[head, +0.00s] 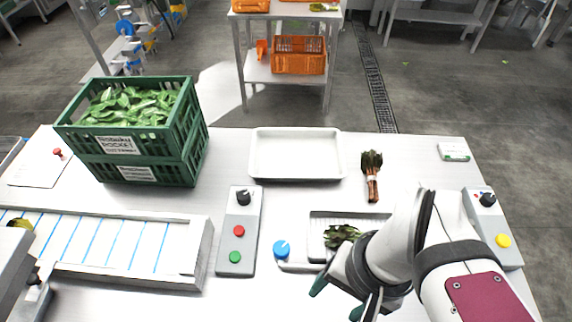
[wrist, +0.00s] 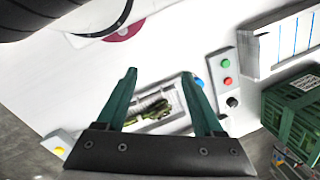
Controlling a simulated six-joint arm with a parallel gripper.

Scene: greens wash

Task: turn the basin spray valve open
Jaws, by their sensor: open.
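The blue round valve knob (head: 282,249) sits at the left end of the basin (head: 316,222), with a pale line on its top. In the wrist view the blue knob (wrist: 199,82) shows beside the right finger, partly hidden. The basin holds dark leafy greens (head: 342,235), and my arm covers its right part. My gripper (head: 337,300) is open and empty, in front and to the right of the knob in the head view, apart from it. In the wrist view my gripper (wrist: 158,73) has its green fingers spread, with the basin and greens seen between and beyond them.
Left of the knob is a control box (head: 239,215) with a black dial and red and green buttons. An empty white tray (head: 295,155), a bundle of greens (head: 372,175) and green crates (head: 135,135) stand behind. Another box with a yellow button (head: 503,240) is at right.

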